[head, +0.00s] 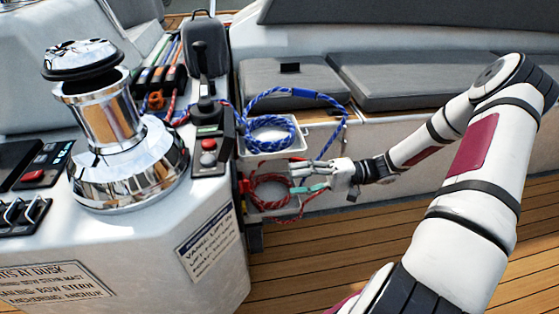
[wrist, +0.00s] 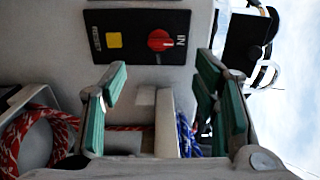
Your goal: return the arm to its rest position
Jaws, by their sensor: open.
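My arm (head: 487,150) reaches in from the right of the head view, bent at the elbow, with its forearm running left and down. My gripper (head: 299,178) is at its end, beside the red rope coil at the side of the console. In the wrist view my gripper (wrist: 163,85) shows two teal-padded fingers spread apart with nothing held between them. A dark panel with a red knob (wrist: 160,40) and a yellow square lies beyond the fingertips. Whether a finger touches the rope or the bin cannot be told.
A blue rope coil (head: 268,132) lies in a white bin (head: 244,151); a red rope coil (head: 268,191) sits below it. The console (head: 215,225) with a chrome winch (head: 125,150) stands left. Grey seat cushions (head: 420,82) are behind. Wooden deck (head: 340,245) is open below the forearm.

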